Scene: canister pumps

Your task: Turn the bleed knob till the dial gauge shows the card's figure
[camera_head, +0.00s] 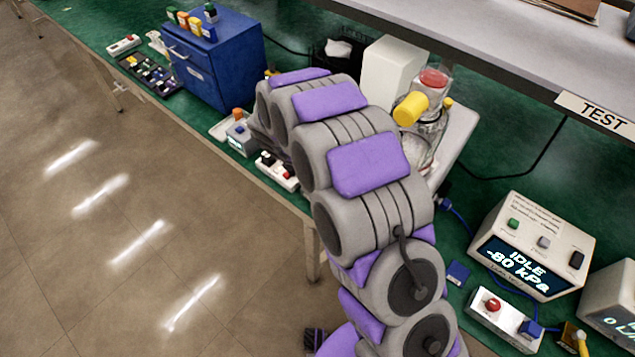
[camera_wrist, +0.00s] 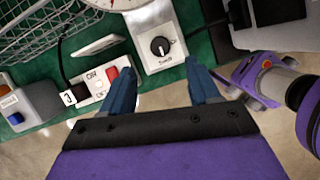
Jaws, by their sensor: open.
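The bleed knob (camera_wrist: 160,46) is a black round knob with a white mark, on the face of a white unit (camera_wrist: 172,64). In the wrist view it lies just beyond and between the tips of my gripper (camera_wrist: 161,80). The blue fingers are apart with nothing between them; I cannot tell whether they touch the unit. A round dial with a red rim (camera_wrist: 116,4), perhaps the gauge, is cut off at the top edge, so no reading shows. A thin white plate (camera_wrist: 98,45), perhaps the card, shows no figure. In the head view my arm hides the gripper and knob.
A switch block with a red rocker (camera_wrist: 99,88) sits left of the knob, near a grey box (camera_wrist: 32,100) and wire basket (camera_wrist: 40,30). In the head view, a display box (camera_head: 528,245) reads IDLE -80 kPa. A blue cabinet (camera_head: 218,60) stands on the green bench.

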